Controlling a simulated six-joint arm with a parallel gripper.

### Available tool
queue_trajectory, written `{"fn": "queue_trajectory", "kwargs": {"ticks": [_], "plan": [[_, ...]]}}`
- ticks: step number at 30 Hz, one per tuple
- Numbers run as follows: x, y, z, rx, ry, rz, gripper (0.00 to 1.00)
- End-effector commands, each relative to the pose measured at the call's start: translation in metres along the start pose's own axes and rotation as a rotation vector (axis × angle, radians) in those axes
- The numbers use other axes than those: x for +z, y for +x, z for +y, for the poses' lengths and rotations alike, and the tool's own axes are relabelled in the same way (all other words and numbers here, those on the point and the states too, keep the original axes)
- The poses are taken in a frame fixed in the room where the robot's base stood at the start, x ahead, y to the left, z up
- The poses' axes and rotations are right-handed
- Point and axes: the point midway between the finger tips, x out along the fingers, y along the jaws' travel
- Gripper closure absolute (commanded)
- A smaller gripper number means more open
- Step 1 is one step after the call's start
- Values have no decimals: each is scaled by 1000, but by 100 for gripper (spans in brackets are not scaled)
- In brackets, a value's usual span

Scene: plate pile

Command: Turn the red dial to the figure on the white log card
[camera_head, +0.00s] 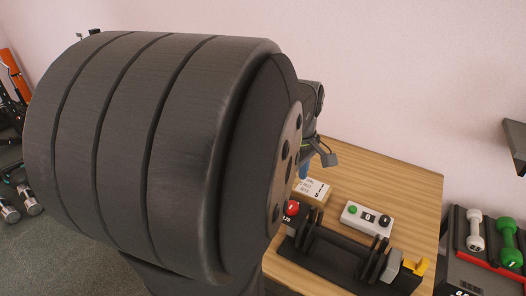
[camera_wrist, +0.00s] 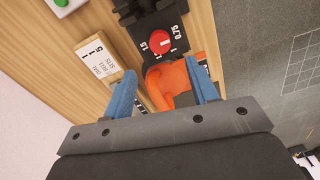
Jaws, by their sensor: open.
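The red dial (camera_wrist: 161,41) sits on a black panel near the table edge in the wrist view, with white figures around it, among them 0.75, 1 and 1.5. A white mark on the dial seems to point toward the 1. The dial (camera_head: 292,208) is partly hidden in the head view. My gripper (camera_wrist: 163,90) is open, with blue fingers spread, apart from the dial. One blue finger shows in the head view (camera_head: 303,171), behind the card.
A black rack with a dumbbell (camera_head: 372,262) fills the front. An orange object (camera_wrist: 170,82) shows between my fingers. A large dark cylinder hides much of the head view.

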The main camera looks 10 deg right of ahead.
Motion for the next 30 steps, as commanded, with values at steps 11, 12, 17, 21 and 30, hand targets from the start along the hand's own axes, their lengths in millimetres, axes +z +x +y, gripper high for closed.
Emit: {"fn": "queue_trajectory", "kwargs": {"ticks": [11, 12, 17, 21, 30], "plan": [[0, 74, 0, -3, 1, -1, 47], [0, 79, 0, -3, 1, -1, 47], [0, 90, 0, -1, 1, 0, 47], [0, 93, 0, 0, 1, 0, 47], [0, 92, 0, 1, 1, 0, 72]]}}
